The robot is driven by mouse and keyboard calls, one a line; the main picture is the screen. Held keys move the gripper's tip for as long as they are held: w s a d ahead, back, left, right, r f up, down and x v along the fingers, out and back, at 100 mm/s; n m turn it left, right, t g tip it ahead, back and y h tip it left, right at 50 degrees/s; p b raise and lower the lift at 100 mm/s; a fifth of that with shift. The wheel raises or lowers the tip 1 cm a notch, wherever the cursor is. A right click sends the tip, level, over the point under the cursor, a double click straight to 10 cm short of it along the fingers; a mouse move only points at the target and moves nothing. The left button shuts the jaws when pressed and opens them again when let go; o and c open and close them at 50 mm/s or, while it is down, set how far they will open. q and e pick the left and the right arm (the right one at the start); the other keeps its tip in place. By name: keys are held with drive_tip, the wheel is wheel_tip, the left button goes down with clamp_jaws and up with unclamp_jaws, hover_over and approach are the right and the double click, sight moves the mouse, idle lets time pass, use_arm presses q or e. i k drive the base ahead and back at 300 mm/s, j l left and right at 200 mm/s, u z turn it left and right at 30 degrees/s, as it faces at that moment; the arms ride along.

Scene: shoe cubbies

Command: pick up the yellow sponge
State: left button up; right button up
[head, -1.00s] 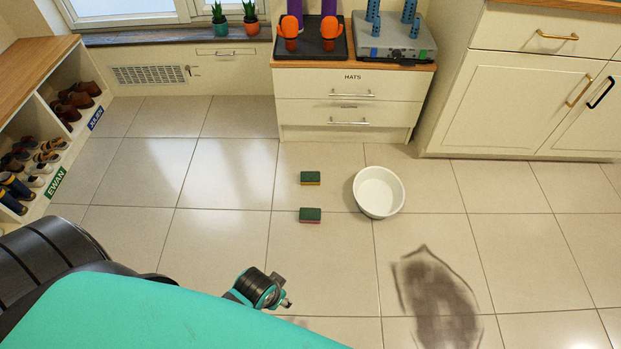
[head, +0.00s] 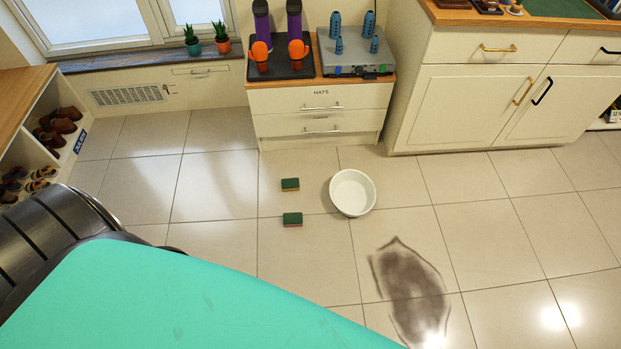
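The yellow sponge (head: 290,185) lies flat on the tiled floor, a green scouring layer on top and a thin yellow edge below. A second sponge (head: 292,220) lies nearer to me, green on top with a pinkish edge. My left arm crosses the lower left of the head view, well short of both sponges. Its gripper does not show; only a small dark bit peeks over the arm's upper edge. My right gripper is not in view.
A white bowl (head: 352,192) stands right of the sponges. A dark stain (head: 410,290) marks the floor nearer. A drawer unit (head: 320,125) stands behind, shoe cubbies (head: 50,150) at left, cabinets (head: 480,105) at right.

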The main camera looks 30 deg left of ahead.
sight(292, 184)
drive_tip(key=i+j+z, duration=0.15)
drive_tip(key=j+z, duration=0.8)
drive_tip(key=j, duration=0.15)
drive_tip(key=i, duration=0.05)
